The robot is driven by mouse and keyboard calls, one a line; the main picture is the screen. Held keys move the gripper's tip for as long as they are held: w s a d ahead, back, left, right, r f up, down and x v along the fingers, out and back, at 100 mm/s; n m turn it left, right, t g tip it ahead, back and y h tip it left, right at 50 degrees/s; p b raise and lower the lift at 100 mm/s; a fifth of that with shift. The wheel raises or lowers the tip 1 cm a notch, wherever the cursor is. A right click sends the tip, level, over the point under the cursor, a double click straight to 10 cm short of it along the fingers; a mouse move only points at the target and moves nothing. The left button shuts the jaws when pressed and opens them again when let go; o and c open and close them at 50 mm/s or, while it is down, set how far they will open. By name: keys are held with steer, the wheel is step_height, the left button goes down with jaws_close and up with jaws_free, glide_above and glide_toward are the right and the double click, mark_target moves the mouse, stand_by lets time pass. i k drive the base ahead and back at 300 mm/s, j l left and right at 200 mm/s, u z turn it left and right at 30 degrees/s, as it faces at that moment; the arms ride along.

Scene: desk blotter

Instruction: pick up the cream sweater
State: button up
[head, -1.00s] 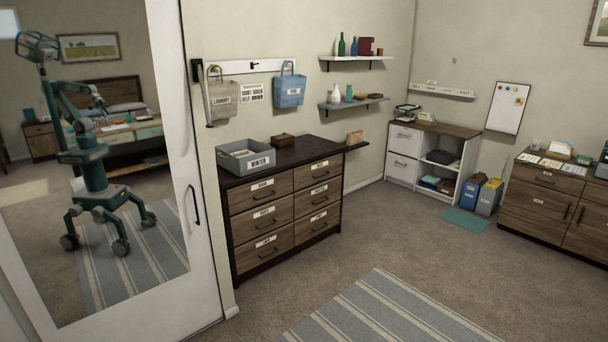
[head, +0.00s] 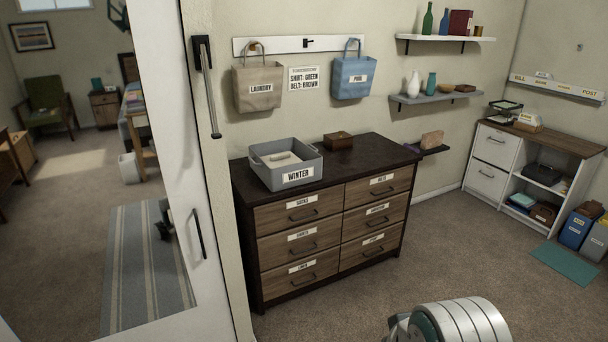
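A grey open bin labelled WINTER (head: 298,177) stands on the left part of the dark dresser top. Inside it lies a pale cream item (head: 280,158), partly hidden by the bin's walls; it may be the cream sweater, but it is too small to tell. A rounded white and teal link of my own arm shows at the bottom right edge. My gripper is not in view.
The dresser (head: 330,232) has several closed, labelled drawers. A small brown box (head: 338,141) sits behind and right of the bin. LAUNDRY (head: 259,88) and POOL (head: 352,78) bags hang above. Carpet in front is clear.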

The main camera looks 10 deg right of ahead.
mark_target(285, 158)
steer(key=i+l+u, duration=0.2)
steer(key=i+z, duration=0.25)
steer(key=i, duration=0.9)
steer(key=i+u, duration=0.2)
steer(key=i, duration=0.25)
steer(key=i+l+u, duration=0.2)
steer(key=i, duration=0.2)
steer(key=i+l+u, duration=0.15)
steer(key=i, duration=0.25)
steer(key=i+l+u, duration=0.2)
steer(key=i+l, duration=0.15)
steer(key=i, duration=0.05)
